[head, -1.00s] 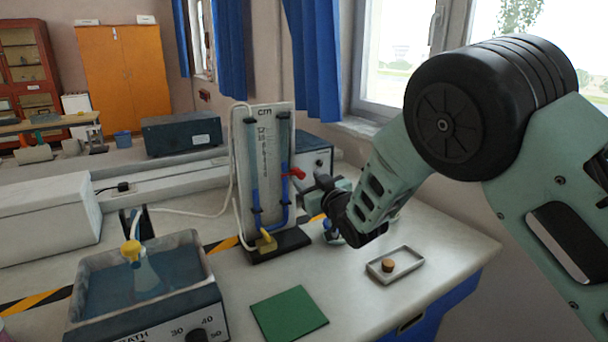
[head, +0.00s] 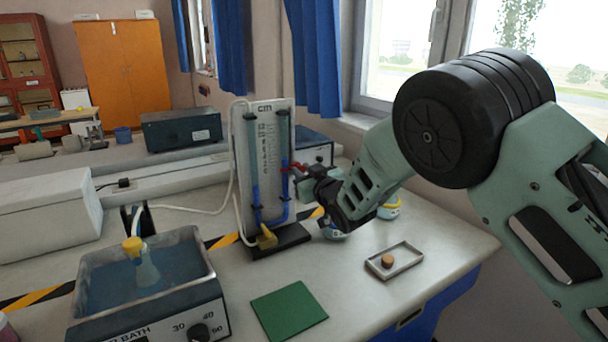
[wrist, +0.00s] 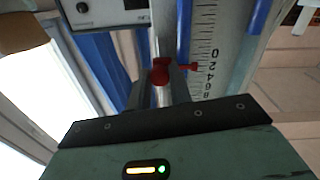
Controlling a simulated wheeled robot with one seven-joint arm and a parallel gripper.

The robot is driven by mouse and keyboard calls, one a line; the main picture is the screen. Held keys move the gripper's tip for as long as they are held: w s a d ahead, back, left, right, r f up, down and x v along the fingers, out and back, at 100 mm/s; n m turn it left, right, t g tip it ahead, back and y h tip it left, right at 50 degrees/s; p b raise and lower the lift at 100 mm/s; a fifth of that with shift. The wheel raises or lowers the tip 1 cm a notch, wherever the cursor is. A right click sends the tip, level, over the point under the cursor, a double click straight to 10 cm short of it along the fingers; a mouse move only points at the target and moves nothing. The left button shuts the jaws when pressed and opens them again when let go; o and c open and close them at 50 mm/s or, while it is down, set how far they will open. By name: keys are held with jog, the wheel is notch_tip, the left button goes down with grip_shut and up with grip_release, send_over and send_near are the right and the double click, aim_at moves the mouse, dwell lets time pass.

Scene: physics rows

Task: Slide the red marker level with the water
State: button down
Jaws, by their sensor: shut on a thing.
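The red marker (head: 297,168) sits at the right edge of an upright white board (head: 267,120) with a cm scale and a U-shaped tube of blue water (head: 284,205). The blue column stands higher in the right limb than in the left. The marker's tip is near the top of the right column; I cannot tell whether they are exactly level. My gripper (head: 307,181) is at the board's right side. In the wrist view its two fingers are shut on the marker's red knob (wrist: 160,73), with the red pointer reaching toward the scale (wrist: 206,55).
A water bath (head: 148,300) with a flask stands at front left. A green mat (head: 289,311) and a shallow tray (head: 412,261) with a cork lie in front. A grey box (head: 313,145) stands behind the board. A white hose runs left of it.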

notch_tip(320, 180, up, 2)
jog(key=shift+r, duration=0.25)
jog(key=c, duration=1.3)
grip_release()
jog(key=shift+o, duration=0.2)
jog(key=shift+d, duration=0.1)
jog(key=b+v, duration=0.3)
jog(key=v, duration=1.4)
jog(key=shift+s, duration=0.15)
jog(key=shift+d, duration=0.1)
